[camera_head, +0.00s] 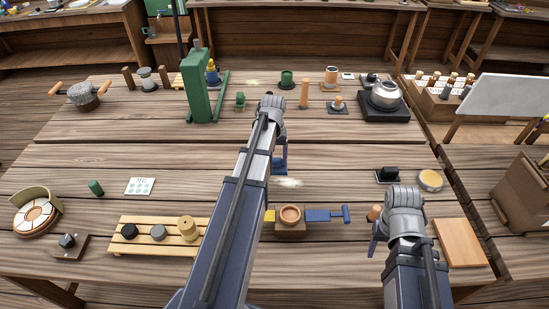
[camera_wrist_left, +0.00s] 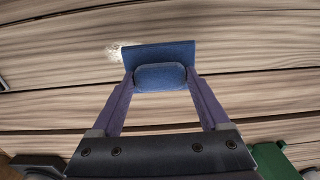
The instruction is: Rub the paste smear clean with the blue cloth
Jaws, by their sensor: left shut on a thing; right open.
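The paste smear (camera_head: 289,182) is a pale whitish patch on the wooden table, near the middle. My left gripper (camera_head: 279,158) is shut on the blue cloth (camera_head: 279,170), just behind and left of the smear in the head view. In the left wrist view the blue cloth (camera_wrist_left: 158,52) with its raised pad sits between the fingertips of the left gripper (camera_wrist_left: 160,78). Part of the smear (camera_wrist_left: 115,48) shows beside the cloth's left edge there; the cloth may hide some of it. Whether the cloth touches the table is unclear. My right gripper (camera_head: 376,242) is open at the front right.
A small wooden block with a round dish (camera_head: 290,214) and a blue handled piece (camera_head: 328,214) lie in front of the smear. A slatted rack (camera_head: 160,238) stands front left. A green press (camera_head: 199,90) stands behind. Another pale patch (camera_head: 252,83) lies further back.

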